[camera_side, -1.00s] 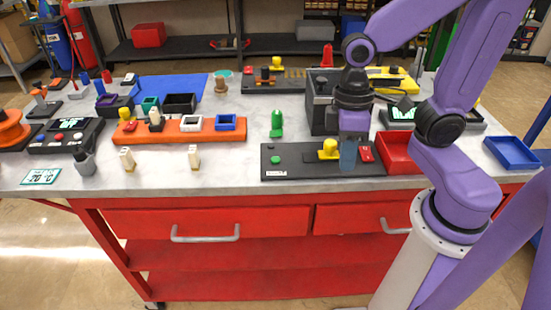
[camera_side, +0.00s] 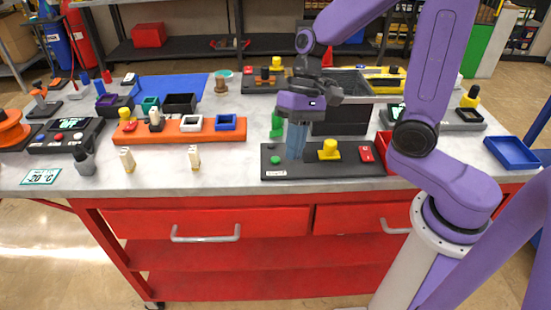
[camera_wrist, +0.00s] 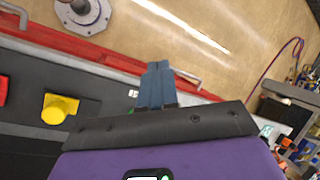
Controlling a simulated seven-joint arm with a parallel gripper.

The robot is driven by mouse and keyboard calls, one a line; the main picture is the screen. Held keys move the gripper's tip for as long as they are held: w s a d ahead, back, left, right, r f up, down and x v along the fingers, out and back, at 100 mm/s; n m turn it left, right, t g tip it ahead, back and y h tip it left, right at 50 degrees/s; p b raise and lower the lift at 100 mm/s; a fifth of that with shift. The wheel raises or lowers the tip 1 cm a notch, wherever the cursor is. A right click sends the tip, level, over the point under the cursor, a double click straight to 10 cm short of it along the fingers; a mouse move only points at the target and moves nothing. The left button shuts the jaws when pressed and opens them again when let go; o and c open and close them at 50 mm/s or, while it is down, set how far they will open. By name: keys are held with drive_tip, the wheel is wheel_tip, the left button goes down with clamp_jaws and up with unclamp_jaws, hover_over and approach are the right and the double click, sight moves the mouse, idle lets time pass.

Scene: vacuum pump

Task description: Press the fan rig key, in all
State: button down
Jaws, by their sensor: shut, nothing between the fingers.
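A dark base plate (camera_side: 345,171) lies at the front of the bench. It carries a green round button (camera_side: 275,160) at its left, a yellow knob (camera_side: 329,150) and a red key (camera_side: 366,153) at its right. I cannot tell from any label whether this is the fan rig. My gripper (camera_side: 294,157) is shut and empty, pointing down over the plate between the green button and the yellow knob. Whether its tips touch the plate is unclear. In the wrist view my blue fingers (camera_wrist: 157,68) are together; the yellow knob (camera_wrist: 60,108) is to their left, and the green button is mostly hidden.
A black open box (camera_side: 340,120) and a green upright piece (camera_side: 276,128) stand close behind the plate. A red tray (camera_side: 383,143) is at its right. An orange block (camera_side: 175,133) with small trays lies left. Bare bench top (camera_side: 225,165) lies between them.

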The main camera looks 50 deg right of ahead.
drive_tip(key=w+m+t+y, duration=0.1)
drive_tip(key=w+m, duration=0.2)
drive_tip(key=m+t+y, duration=0.2)
drive_tip(key=m+t, duration=0.4)
drive_tip(key=m, duration=0.5)
hover_over(279, 159)
drive_tip(key=shift+d+f, duration=0.1)
drive_tip(key=shift+f, duration=0.1)
drive_tip(key=shift+f, duration=0.1)
drive_tip(key=shift+f, duration=4.35)
drive_tip(key=shift+f, duration=0.1)
drive_tip(key=shift+f, duration=0.3)
